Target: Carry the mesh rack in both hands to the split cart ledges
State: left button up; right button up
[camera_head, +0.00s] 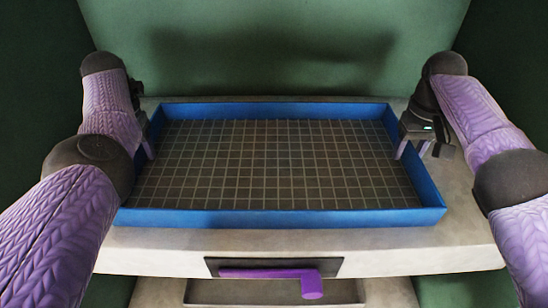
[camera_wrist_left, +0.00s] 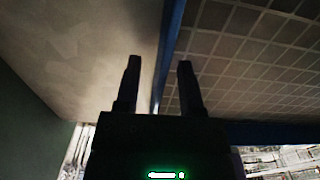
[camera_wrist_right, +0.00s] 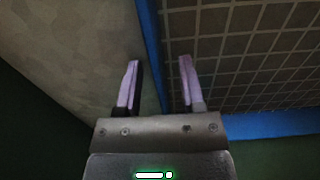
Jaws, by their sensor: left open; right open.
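The mesh rack (camera_head: 280,217) is a wide blue-walled frame with a dark floor crossed by a pale grid. It lies flat and empty on a pale grey surface. My left gripper (camera_head: 147,148) is open at its left wall. In the left wrist view the blue wall (camera_wrist_left: 172,35) runs between the spread fingers (camera_wrist_left: 159,62). My right gripper (camera_head: 411,150) is open at the right wall, one finger inside and one outside. In the right wrist view the wall (camera_wrist_right: 151,45) also passes between the fingers (camera_wrist_right: 159,62). Contact with the walls cannot be told. The cart ledges are not identifiable.
The pale worktop (camera_head: 160,243) shows as a strip in front of the rack and at its right. A purple handle (camera_head: 270,273) sticks out from a dark plate on the front face below. A green wall (camera_head: 280,50) stands close behind.

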pick_arm(q)
jog(key=shift+c, duration=0.3)
pick_arm(e)
jog(key=shift+c, duration=0.3)
pick_arm(q)
grip_shut()
pick_arm(e)
grip_shut()
dwell(0.5)
